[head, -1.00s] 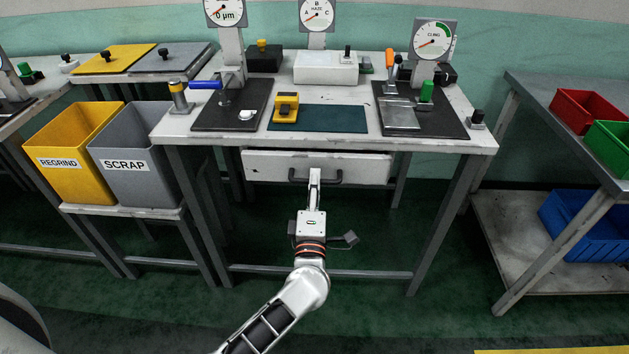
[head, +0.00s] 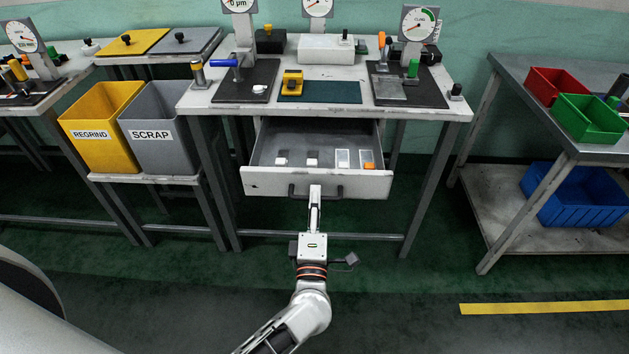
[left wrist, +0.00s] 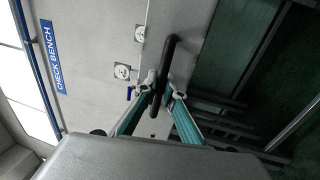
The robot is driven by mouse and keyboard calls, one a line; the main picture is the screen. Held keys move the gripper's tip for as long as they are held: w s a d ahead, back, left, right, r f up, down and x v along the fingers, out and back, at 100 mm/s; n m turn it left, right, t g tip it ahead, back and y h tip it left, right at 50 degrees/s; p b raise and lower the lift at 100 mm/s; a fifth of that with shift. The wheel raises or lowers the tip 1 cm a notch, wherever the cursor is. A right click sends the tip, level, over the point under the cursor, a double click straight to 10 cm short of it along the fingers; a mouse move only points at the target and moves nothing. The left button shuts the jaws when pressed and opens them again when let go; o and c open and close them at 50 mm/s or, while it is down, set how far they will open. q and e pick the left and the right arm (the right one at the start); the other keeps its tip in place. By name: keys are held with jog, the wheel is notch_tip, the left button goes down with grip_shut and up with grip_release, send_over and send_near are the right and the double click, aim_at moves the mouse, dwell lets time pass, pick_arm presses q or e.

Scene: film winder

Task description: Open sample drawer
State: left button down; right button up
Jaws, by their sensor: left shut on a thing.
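The sample drawer (head: 262,181) stands pulled out from under the bench, its inside showing in the head view. Several small items lie in it, among them a pale piece with an orange end (head: 368,166). A dark bar handle (head: 337,192) is on its front, and it crosses the left wrist view (left wrist: 168,62). My left gripper (head: 315,190) is shut on the handle near its middle; its fingers (left wrist: 161,92) close around the bar in the left wrist view. My right gripper is not in view.
The bench top (head: 455,104) carries gauges, dark mats and a white box (head: 326,49). A yellow regrind bin (head: 97,112) and a grey scrap bin (head: 170,100) stand left. A side table (head: 552,140) with red and green bins stands right. Floor in front is open.

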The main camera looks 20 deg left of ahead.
pick_arm(q)
jog(key=shift+r+p+v, duration=0.15)
jog(key=shift+r+v, duration=0.05)
jog(key=shift+v, duration=0.7)
jog(key=shift+r+p+v, duration=0.15)
jog(key=shift+v, duration=0.8)
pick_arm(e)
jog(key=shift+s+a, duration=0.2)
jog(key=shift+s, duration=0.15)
pick_arm(q)
jog(key=c, duration=2.2)
grip_release()
jog(key=shift+o, duration=0.2)
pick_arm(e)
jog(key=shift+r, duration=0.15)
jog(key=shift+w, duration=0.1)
